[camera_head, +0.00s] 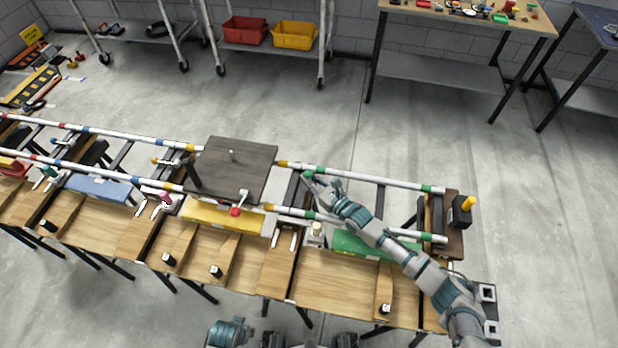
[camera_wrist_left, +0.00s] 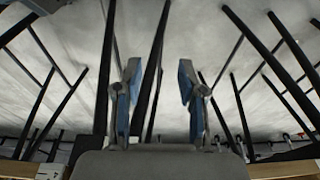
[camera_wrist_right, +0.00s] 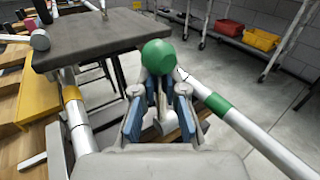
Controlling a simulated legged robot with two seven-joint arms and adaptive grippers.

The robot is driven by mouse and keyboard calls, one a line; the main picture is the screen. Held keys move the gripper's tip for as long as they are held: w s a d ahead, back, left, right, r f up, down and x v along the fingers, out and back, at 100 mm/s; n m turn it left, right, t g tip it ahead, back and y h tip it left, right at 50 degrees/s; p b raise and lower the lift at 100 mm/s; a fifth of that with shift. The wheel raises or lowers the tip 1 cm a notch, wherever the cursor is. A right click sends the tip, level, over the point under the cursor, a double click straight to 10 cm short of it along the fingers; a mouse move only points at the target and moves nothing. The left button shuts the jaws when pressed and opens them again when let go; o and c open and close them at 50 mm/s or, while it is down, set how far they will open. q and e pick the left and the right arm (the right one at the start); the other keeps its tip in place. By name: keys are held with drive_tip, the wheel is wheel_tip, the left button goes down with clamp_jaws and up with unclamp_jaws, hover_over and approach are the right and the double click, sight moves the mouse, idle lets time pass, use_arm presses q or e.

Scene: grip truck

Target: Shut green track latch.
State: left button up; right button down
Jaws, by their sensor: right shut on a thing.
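The green track latch shows as a green ball knob (camera_wrist_right: 158,56) in the right wrist view, upright between my right gripper's fingers. In the head view the green knob (camera_head: 308,174) is small, next to the far rail at the left end of the green-banded section. My right gripper (camera_head: 317,182) reaches in from the lower right and is shut on the latch's stem, just below the knob; its fingers hide most of the stem. My left gripper (camera_wrist_left: 158,80) is open and empty in the left wrist view, with dark table legs beyond it.
A dark grey platform (camera_head: 237,160) sits on the rails just left of the latch, with a red-knobbed lever (camera_head: 236,211). A green panel (camera_head: 350,243) lies below the right arm. A block with a yellow handle (camera_head: 465,207) closes the right end. Open floor lies behind.

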use_arm(q)
drive_tip(key=shift+w+r, duration=0.1)
drive_tip(key=shift+w, duration=0.1)
use_arm(e)
drive_tip(key=shift+w+r, duration=0.1)
drive_tip(key=shift+r, duration=0.2)
